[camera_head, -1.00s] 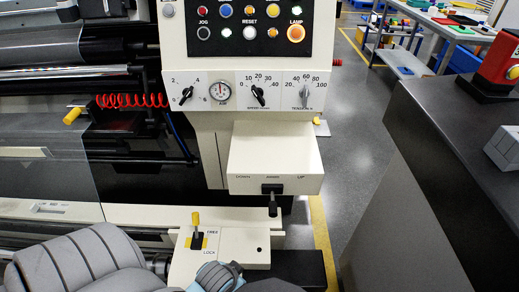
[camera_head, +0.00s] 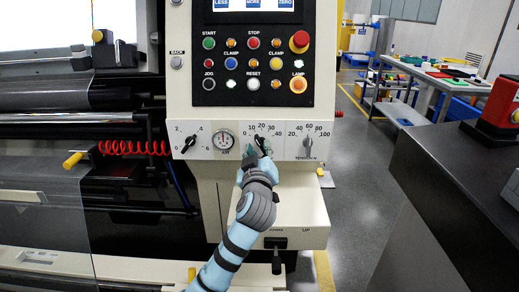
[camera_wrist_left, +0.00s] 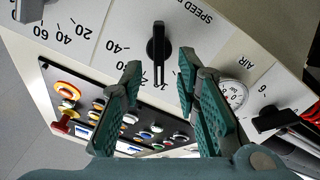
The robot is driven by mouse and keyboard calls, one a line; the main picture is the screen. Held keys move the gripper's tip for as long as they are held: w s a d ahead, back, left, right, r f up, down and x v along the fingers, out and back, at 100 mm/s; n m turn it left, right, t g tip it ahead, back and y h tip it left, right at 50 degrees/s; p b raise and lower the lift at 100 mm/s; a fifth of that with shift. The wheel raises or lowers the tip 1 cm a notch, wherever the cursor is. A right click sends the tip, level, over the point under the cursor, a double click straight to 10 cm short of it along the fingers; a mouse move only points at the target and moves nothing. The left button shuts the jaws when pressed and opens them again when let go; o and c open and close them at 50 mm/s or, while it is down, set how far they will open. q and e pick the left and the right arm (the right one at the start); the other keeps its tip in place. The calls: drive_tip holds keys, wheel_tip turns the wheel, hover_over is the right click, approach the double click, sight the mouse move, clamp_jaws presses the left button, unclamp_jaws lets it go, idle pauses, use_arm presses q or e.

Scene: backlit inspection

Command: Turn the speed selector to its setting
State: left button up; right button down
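The speed selector (camera_head: 262,146) is a black pointer knob on the white panel, partly hidden by my left gripper (camera_head: 254,154) in the head view. In the left wrist view the speed selector (camera_wrist_left: 157,45) shows whole, its narrow bar pointing down the picture. My left gripper (camera_wrist_left: 160,66) has two teal fingers spread apart, one on each side of the bar's end, with gaps to it. Nothing is held. The fingers cover part of the scale, so I cannot read the knob's exact setting. My right gripper is not in view.
The air gauge (camera_head: 223,140) and a second black knob (camera_head: 188,144) sit left of the selector. The grey tension knob (camera_head: 307,146) sits right. Buttons (camera_head: 253,84) are above, and a white box (camera_head: 304,210) with a black lever (camera_head: 276,262) is below.

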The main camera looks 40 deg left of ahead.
sight(261, 145)
use_arm(q)
drive_tip(key=shift+x, duration=1.3)
clamp_jaws()
